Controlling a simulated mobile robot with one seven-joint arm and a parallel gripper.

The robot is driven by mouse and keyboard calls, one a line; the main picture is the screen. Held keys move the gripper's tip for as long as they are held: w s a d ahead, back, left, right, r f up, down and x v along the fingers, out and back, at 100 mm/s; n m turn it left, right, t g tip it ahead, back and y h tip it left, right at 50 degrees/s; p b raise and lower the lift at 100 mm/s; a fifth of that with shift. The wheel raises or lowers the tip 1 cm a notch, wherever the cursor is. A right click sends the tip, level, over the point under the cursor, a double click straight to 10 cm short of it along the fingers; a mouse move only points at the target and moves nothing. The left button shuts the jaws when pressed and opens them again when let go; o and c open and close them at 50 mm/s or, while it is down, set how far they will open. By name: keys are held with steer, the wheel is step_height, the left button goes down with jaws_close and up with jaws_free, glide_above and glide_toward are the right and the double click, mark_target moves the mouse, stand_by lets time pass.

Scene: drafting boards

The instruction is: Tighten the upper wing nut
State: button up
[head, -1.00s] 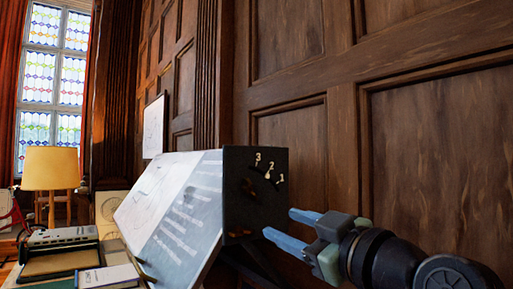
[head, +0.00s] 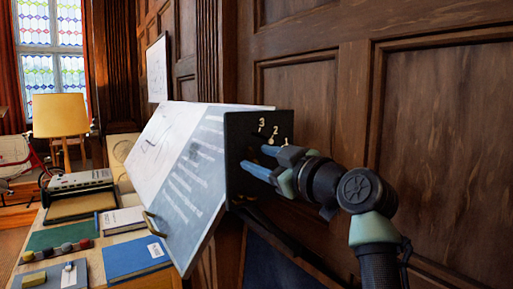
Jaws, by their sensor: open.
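The tilted drafting board (head: 200,160) has a black end plate (head: 240,130) with the pale numerals 3, 2 and 1. A small pale mark or metal part (head: 270,141) shows beneath the numerals. The upper wing nut cannot be made out clearly; the fingers cover part of the plate there. My gripper (head: 256,159) is open, with its two blue fingers pointing left at the plate, just below the numerals. Nothing can be seen held between the fingers. Whether the fingertips touch anything on the plate cannot be told.
Wood panelling (head: 310,95) stands close behind the plate and my arm. At the left, a desk holds a lamp (head: 61,115), a grey device (head: 80,180), a blue book (head: 135,259) and several small blocks. A brass handle (head: 153,224) sits at the board's lower edge.

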steer(key=shift+x, duration=1)
jaws_close()
